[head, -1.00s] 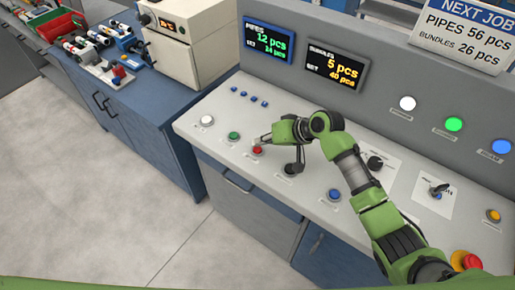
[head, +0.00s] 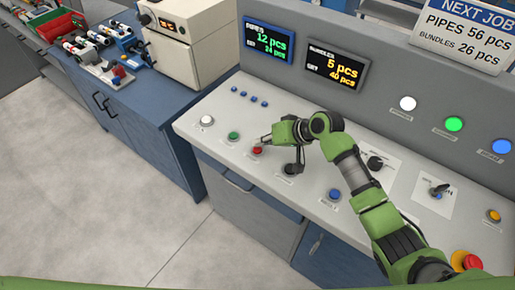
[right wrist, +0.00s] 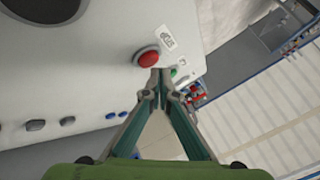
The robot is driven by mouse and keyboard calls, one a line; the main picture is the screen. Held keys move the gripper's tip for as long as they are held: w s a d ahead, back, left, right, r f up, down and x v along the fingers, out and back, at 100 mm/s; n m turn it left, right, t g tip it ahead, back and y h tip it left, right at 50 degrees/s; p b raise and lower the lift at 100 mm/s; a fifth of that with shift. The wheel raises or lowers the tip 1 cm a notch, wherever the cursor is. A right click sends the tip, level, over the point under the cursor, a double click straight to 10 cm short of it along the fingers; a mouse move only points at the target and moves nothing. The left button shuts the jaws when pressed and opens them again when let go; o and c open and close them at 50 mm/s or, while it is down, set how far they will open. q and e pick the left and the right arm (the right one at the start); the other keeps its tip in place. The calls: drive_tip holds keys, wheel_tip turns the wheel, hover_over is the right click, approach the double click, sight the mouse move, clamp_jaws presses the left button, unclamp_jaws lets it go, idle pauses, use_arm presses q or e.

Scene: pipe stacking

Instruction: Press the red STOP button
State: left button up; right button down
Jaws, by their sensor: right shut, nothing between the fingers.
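The red button (head: 257,150) is on the sloping front panel of the grey console, to the right of a green button (head: 233,135). My right gripper (head: 263,140) is shut and empty, its tips just above and beside the red button in the head view. In the right wrist view the red button (right wrist: 148,58) is uncovered, with a small white label (right wrist: 167,42) beside it. The closed fingertips (right wrist: 160,72) appear close to its edge; the gap is hard to judge. My left gripper is out of view.
The console also has a white button (head: 207,120), a blue button (head: 335,194), a black knob (head: 375,163) and a large red mushroom button (head: 472,262) near my right arm. A blue bench (head: 150,130) with a cream box (head: 185,45) stands at left.

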sight(260, 150)
drive_tip(key=shift+f, duration=0.25)
drive_tip(key=shift+f, duration=0.45)
idle(0.6)
drive_tip(key=shift+r, duration=0.1)
drive_tip(key=shift+r+p, duration=0.65)
drive_tip(key=shift+r, duration=0.1)
wheel_tip(260, 150, up, 5)
drive_tip(key=p, duration=0.5)
drive_tip(key=shift+r, duration=0.1)
drive_tip(key=shift+s, duration=0.1)
idle(0.6)
